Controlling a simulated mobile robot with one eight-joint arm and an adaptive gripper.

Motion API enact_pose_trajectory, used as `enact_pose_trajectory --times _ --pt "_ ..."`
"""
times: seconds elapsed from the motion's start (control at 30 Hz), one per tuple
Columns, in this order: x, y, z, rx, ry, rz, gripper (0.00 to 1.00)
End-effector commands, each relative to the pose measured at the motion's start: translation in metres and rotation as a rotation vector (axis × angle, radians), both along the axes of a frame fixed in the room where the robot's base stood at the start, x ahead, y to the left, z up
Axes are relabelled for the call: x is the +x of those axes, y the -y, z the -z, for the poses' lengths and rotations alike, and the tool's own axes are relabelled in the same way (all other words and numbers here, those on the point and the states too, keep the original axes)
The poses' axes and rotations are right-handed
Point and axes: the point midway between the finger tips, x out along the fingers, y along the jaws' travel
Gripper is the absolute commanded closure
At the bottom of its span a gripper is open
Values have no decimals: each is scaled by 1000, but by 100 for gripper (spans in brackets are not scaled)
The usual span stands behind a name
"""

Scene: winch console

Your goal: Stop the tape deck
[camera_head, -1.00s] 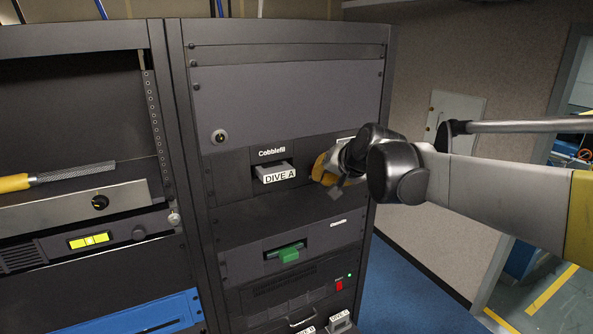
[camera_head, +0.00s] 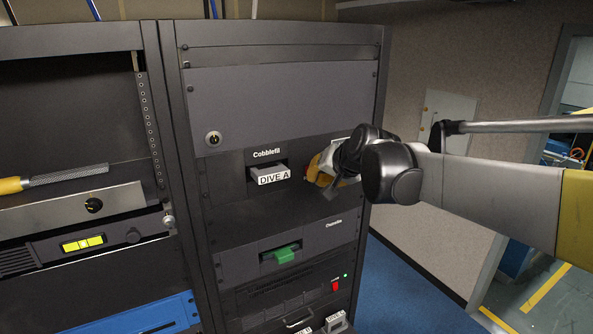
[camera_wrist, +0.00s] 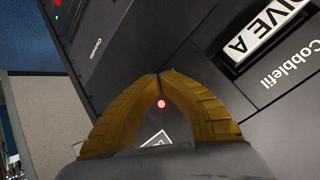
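The tape deck (camera_head: 230,190) is the dark rack unit marked "Cobblefil", with a tape labelled DIVE A (camera_head: 272,176) sticking partly out of its slot. In the wrist view the DIVE A tape (camera_wrist: 262,32) is at the upper right. My gripper (camera_head: 313,170) is at the deck's right side, close to its front. In the wrist view its yellow fingers (camera_wrist: 160,76) meet at the tips, with nothing visible held. A small red light (camera_wrist: 161,104) and part of a pale symbol label (camera_wrist: 157,139) show between the fingers. Whether the tips touch the panel is unclear.
Below is another unit with a green cartridge (camera_head: 283,254), then one with a red switch (camera_head: 335,286) and green light. A keyed blank panel (camera_head: 280,95) is above. A file (camera_head: 70,176) lies in the left rack. Open floor is at the right.

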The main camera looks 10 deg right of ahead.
Motion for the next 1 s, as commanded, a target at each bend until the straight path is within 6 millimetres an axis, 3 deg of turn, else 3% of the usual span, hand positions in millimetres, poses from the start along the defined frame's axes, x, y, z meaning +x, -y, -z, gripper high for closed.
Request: enact_pose_trajectory --times 1.0 --pt "9 -3 0 0 0 0 100"
